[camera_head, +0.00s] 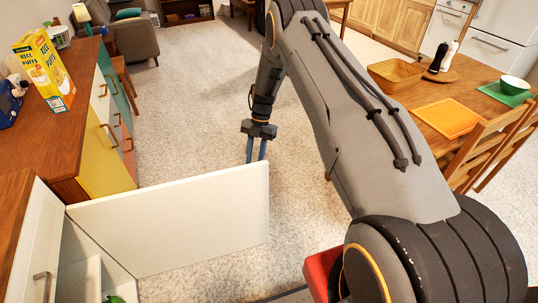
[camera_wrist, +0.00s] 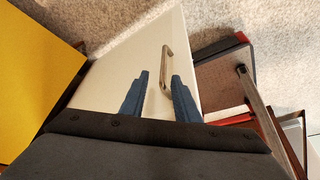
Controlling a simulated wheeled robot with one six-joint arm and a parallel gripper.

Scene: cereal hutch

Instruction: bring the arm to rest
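My arm reaches from the right foreground of the head view out over the floor, and my gripper (camera_head: 256,158) points down just behind the top edge of an open white door (camera_head: 180,220). In the wrist view my gripper (camera_wrist: 159,80) has its two blue fingers apart with nothing held between them. The door's outer face (camera_wrist: 125,70) lies beyond them, with a metal bar handle (camera_wrist: 167,67) by the fingertips. I cannot tell whether a finger touches the handle. The door hides the fingertips in the head view.
The door swings out from a white cabinet (camera_head: 35,235) at lower left. A wooden-topped sideboard (camera_head: 85,140) carries a yellow cereal box (camera_head: 43,70). A dining table (camera_head: 425,100) with a basket (camera_head: 397,73) and chairs stands right. Carpet (camera_head: 195,85) beyond the door is clear.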

